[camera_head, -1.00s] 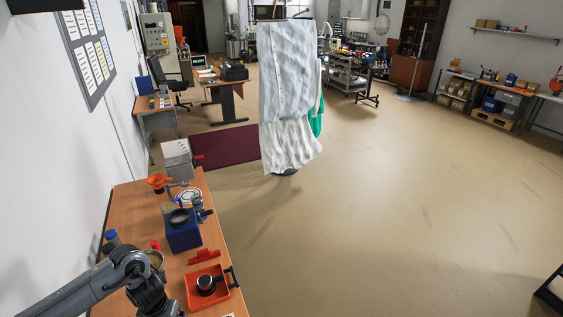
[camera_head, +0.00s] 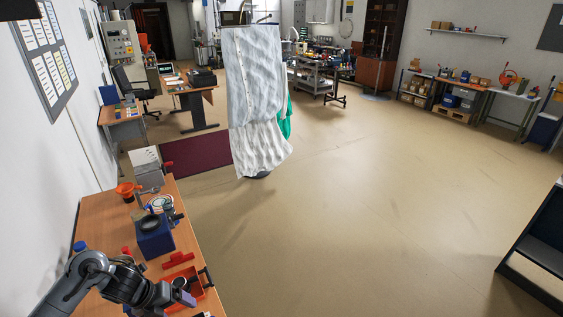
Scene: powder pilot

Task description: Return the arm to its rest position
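My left arm comes in from the lower left, over the wooden bench. Its gripper (camera_head: 184,293) is at the red-orange tray (camera_head: 208,300) near the bench's front edge and covers part of it. The fingers are small and partly hidden, so I cannot tell whether they are open or shut, or hold anything. A round dark and silver item (camera_head: 180,283) shows in part beside the gripper, at the tray. My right arm and gripper are not in view.
On the bench (camera_head: 97,215) stand a blue box (camera_head: 155,240) with a dark ring on top, a red holder (camera_head: 178,260), an orange funnel (camera_head: 127,190) and a grey box (camera_head: 147,168).

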